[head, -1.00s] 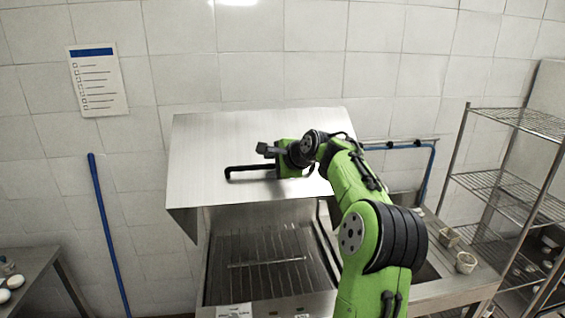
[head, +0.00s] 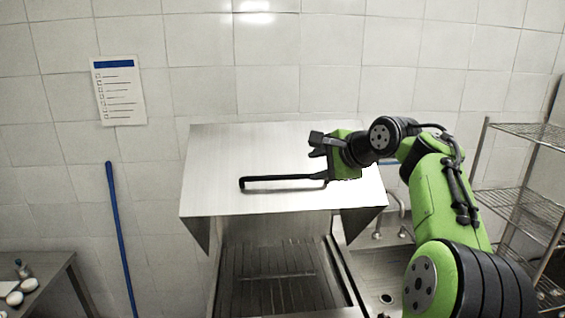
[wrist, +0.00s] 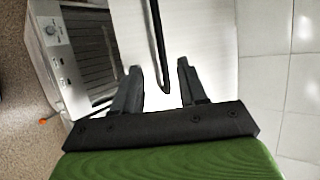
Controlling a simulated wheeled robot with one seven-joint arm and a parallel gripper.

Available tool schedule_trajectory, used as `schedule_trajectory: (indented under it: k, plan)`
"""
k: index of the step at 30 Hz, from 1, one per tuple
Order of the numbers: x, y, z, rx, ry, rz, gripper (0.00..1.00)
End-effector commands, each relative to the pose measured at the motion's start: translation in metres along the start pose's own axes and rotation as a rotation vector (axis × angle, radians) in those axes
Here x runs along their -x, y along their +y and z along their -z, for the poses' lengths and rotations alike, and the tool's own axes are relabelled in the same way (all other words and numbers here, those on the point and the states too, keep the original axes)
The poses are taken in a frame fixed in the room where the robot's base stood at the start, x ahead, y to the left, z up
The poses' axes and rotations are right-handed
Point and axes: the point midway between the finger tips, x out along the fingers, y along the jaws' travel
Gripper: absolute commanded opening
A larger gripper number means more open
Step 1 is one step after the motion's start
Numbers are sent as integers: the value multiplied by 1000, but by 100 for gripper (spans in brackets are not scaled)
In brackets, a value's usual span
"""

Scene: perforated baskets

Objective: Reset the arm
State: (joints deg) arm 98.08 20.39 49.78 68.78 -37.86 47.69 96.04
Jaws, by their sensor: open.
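My gripper (head: 318,146) is in front of the right part of a steel hood (head: 235,165) in the head view. It points to the left, close to the right end of the hood's black handle bar (head: 280,180). In the wrist view my gripper (wrist: 158,80) is open, with its two black fingers apart. The end of the black handle bar (wrist: 158,45) shows between the fingers in that picture; whether it lies between them in depth I cannot tell. I see nothing held.
Below the hood is a ribbed grill surface (head: 275,275), with a sink (head: 385,270) to its right. A wire rack (head: 525,200) stands at the far right. A blue pole (head: 120,235) leans on the tiled wall, and a steel table (head: 45,272) is at the left.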

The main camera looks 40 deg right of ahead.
Motion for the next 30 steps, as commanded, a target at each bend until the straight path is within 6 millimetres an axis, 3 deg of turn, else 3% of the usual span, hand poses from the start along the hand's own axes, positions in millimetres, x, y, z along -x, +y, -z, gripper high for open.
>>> schedule_trajectory:
  k: [7,8,11,13,16,18,21,25,30]
  plan:
    - [-3,2,-3,9,-1,-7,42]
    - [-7,4,-8,25,-3,-18,42]
    - [-33,28,-50,163,-17,-106,42]
    - [-55,62,-96,339,-31,-202,42]
    - [-65,122,-157,635,-51,-329,42]
    - [-57,164,-187,833,-70,-392,42]
    - [-33,222,-216,1103,-110,-448,42]
    - [7,297,-226,1426,-199,-473,42]
    - [44,381,-208,1748,-364,-444,42]
